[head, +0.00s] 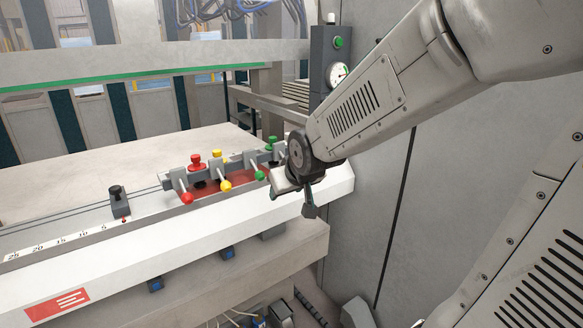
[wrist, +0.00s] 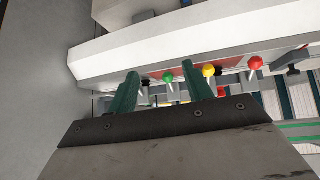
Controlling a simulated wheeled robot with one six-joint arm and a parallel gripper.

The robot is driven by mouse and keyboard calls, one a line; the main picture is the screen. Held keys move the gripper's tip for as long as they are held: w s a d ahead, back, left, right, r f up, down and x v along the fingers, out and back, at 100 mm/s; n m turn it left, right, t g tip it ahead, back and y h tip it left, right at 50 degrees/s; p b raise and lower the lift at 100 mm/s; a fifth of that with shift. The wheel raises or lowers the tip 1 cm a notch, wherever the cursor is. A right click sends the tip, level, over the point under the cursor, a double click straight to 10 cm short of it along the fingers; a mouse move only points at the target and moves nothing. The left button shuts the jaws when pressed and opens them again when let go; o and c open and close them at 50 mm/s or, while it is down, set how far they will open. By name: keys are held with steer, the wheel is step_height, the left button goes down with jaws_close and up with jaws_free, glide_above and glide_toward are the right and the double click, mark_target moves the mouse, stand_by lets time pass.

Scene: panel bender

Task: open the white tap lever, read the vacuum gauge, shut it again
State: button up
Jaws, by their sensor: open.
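A row of tap levers stands on the machine's front ledge: a red-balled lever (head: 187,198), a yellow-balled lever (head: 225,185) and a green-balled lever (head: 259,175). I cannot make out the white tap lever; my gripper and wrist cover the ledge right of the green one in the head view. My gripper (wrist: 160,75) is open, its two green fingers pointing at the ledge, with the green ball (wrist: 169,78) showing between them. In the head view my gripper (head: 298,195) is at the row's right end. The round vacuum gauge (head: 337,72) is on a grey post; its reading is too small to tell.
A black knob (head: 120,201) stands left on the ledge. A grey panel wall (head: 372,190) rises at the right. The pale table (head: 90,173) behind is clear.

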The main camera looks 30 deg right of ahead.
steer(key=w+d+f+t, duration=0.2)
steer(key=w+d+t, duration=0.1)
steer(key=w, duration=0.4)
steer(key=w+d+f+t+h, duration=0.1)
steer(key=w+d+f+t, duration=0.1)
steer(key=w+d, duration=0.4)
steer(key=w+d+f+t+h, duration=0.1)
steer(key=w+d+t, duration=0.3)
steer(key=w, duration=0.4)
steer(key=shift+w+d+f+m+t, duration=0.1)
steer(key=shift+d+f+m+t, duration=0.25)
steer(key=shift+d+f, duration=0.5)
steer(key=shift+a, duration=0.1)
jaws_close()
